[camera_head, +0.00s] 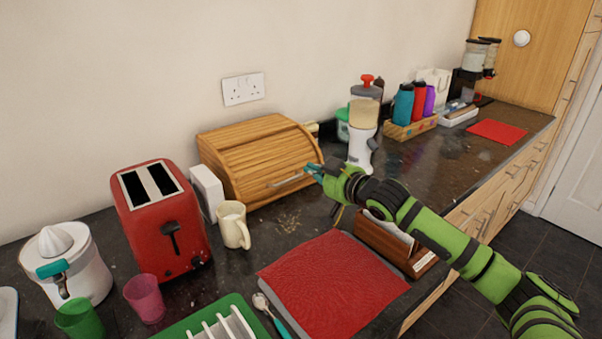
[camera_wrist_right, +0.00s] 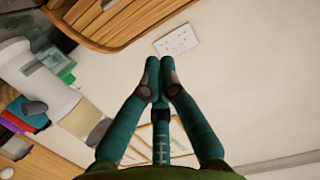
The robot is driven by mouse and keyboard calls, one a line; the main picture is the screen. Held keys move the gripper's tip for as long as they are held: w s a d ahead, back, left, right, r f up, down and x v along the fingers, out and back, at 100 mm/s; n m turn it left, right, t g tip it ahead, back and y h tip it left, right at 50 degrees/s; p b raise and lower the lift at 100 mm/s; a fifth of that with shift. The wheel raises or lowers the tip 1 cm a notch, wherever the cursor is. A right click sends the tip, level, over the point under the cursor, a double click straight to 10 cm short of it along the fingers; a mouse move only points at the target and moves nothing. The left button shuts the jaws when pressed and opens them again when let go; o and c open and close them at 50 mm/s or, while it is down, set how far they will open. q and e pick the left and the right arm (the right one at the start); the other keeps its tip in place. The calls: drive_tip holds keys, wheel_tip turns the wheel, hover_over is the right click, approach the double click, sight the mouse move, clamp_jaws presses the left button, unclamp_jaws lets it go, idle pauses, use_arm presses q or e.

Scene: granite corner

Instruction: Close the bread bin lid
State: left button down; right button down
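The wooden bread bin (camera_head: 250,155) stands against the wall in the head view. Its slatted roll lid (camera_head: 262,158) curves down over the front, with a pale bar handle (camera_head: 284,182) low on it. I see no open gap, though the lower front edge is hard to make out. My right gripper (camera_head: 312,170) is at the bin's front right, close to the handle's right end; I cannot tell if they touch. In the right wrist view, its teal fingertips come together with nothing between them, and part of the wooden bin (camera_wrist_right: 115,25) shows at the top. My left gripper is out of view.
A white box (camera_head: 206,190), a cream mug (camera_head: 233,225) and a red toaster (camera_head: 160,220) stand left of the bin. A blender (camera_head: 362,140) stands to its right. A red mat (camera_head: 330,285) and a brown holder (camera_head: 390,240) lie in front.

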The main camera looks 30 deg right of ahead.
drive_tip(key=w+f+p, duration=0.1)
drive_tip(key=w, duration=0.2)
drive_tip(key=w+a+f, duration=0.1)
drive_tip(key=w+f, duration=0.1)
drive_tip(key=w+f+p, duration=0.1)
drive_tip(key=w+f, duration=0.1)
drive_tip(key=w, duration=0.1)
drive_tip(key=shift+w+a+f+p, duration=0.2)
drive_tip(key=shift+w+f+p, duration=0.05)
drive_tip(key=shift+w+p, duration=0.05)
